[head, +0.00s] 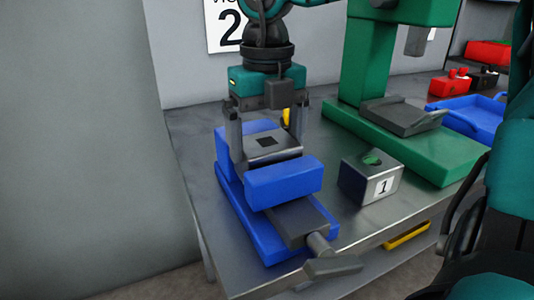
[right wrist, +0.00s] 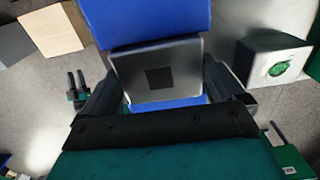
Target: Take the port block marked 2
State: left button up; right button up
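A grey metal block (head: 272,146) with a dark square on top sits between the jaws of a blue vise (head: 284,184); no number on it shows. My right gripper (head: 268,150) comes down over this block, one finger on each side. The fingers look spread, with a small gap at the left one; contact is hard to judge. The right wrist view shows the block (right wrist: 178,61) between the fingers. A second metal block (head: 359,182), marked 1 and with a green round top, stands on the table right of the vise.
A green press (head: 440,160) stands on the table (head: 330,225) behind block 1. A blue tray (head: 466,124) and red parts (head: 450,84) lie at the far right. The vise handle (head: 332,267) sticks out in front. A wall sign (head: 226,30) reads 2, partly hidden.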

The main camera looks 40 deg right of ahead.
aim_at(266, 141)
jog(key=c, duration=1)
jog(key=shift+r, duration=0.1)
notch_tip(266, 141, up, 8)
jog(key=p, duration=0.6)
jog(key=shift+r, duration=0.1)
jog(key=shift+w, duration=0.1)
